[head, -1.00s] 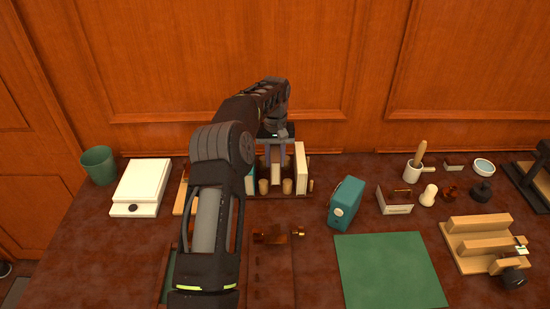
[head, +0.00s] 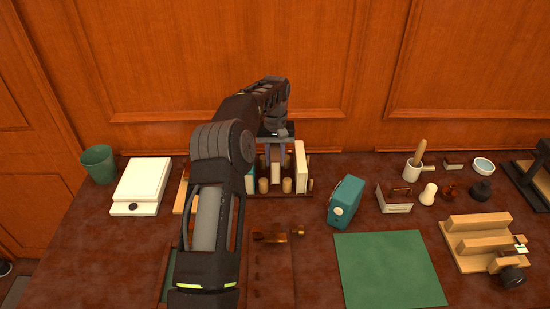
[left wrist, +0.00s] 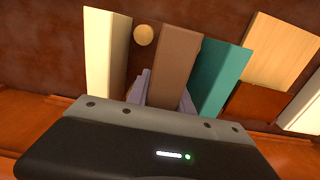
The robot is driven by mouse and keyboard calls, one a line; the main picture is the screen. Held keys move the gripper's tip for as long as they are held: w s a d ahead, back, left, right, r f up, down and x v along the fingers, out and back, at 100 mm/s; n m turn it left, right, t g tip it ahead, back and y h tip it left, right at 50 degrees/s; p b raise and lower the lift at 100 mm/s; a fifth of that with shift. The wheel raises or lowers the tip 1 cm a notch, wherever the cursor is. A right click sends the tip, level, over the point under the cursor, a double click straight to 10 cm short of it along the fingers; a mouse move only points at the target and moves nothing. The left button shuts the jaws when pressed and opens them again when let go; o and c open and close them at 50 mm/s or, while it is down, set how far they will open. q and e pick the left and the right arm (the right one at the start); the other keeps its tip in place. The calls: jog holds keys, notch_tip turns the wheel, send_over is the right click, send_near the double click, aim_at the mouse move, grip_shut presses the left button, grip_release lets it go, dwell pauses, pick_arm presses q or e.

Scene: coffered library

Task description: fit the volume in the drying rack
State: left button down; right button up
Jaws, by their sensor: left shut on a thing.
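My left gripper (head: 276,142) reaches over the drying rack (head: 290,195) at the back of the table, its fingers pointing down. It is shut on a brown volume (left wrist: 176,62), which stands upright between a cream volume (left wrist: 104,45) and a teal volume (left wrist: 220,75) in the left wrist view. In the head view the held volume shows pale pages (head: 275,172) behind the rack's front pegs (head: 287,186). The cream volume (head: 300,168) stands on its right. Whether the held volume's foot touches the rack's base is hidden. My right gripper is not in view.
A teal box-like object (head: 344,201) stands right of the rack. A green mat (head: 390,270) lies in front. A white flat box (head: 142,186) and green cup (head: 98,164) are at left. Several small tools and a wooden stand (head: 485,243) fill the right. A panelled wall rises behind.

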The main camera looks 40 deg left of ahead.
pick_arm(q)
jog(key=shift+f+b, duration=1.25)
jog(key=shift+f, duration=1.1)
dwell(1.1)
jog(key=c, duration=1)
grip_release()
jog(key=shift+c, duration=0.2)
jog(key=shift+r, duration=0.1)
jog(key=shift+r+p, duration=2.1)
jog(key=shift+r, duration=0.85)
jog(key=shift+f, duration=0.1)
